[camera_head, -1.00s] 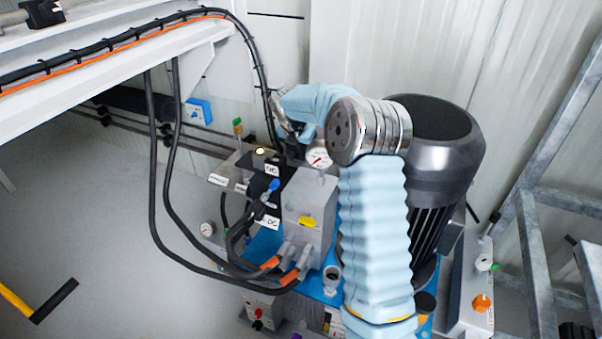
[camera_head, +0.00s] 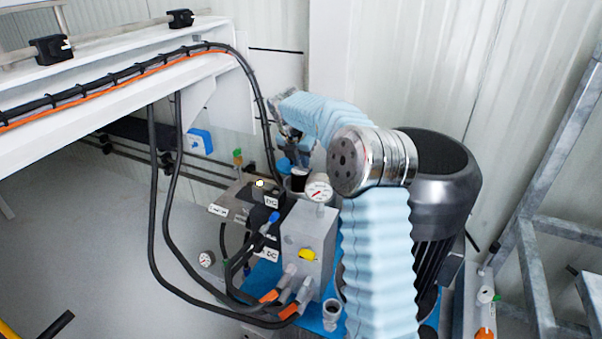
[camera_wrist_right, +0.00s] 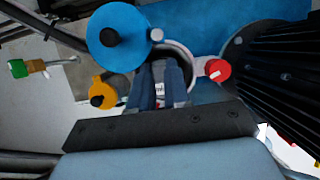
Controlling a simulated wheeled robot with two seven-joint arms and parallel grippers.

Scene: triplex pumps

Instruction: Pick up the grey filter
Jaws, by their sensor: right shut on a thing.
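My right gripper (camera_wrist_right: 162,84) is shut on a narrow grey piece with a white and red mark (camera_wrist_right: 160,91), apparently the grey filter, mostly hidden between the fingers. A pale round rim (camera_wrist_right: 187,53) lies behind the fingers in the right wrist view. In the head view the right gripper (camera_head: 294,146) points down behind the pressure gauge (camera_head: 319,188), above a dark round pot (camera_head: 299,181) with a pale rim. I cannot tell whether the held piece is clear of that rim. My left gripper is not in view.
A blue round cap (camera_wrist_right: 118,37), a yellow-orange knob (camera_wrist_right: 104,92) and a red cap (camera_wrist_right: 218,70) are close around the gripper. The large dark motor (camera_head: 440,190) stands to the right. Black hoses (camera_head: 153,190) hang to the left, with open floor beyond.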

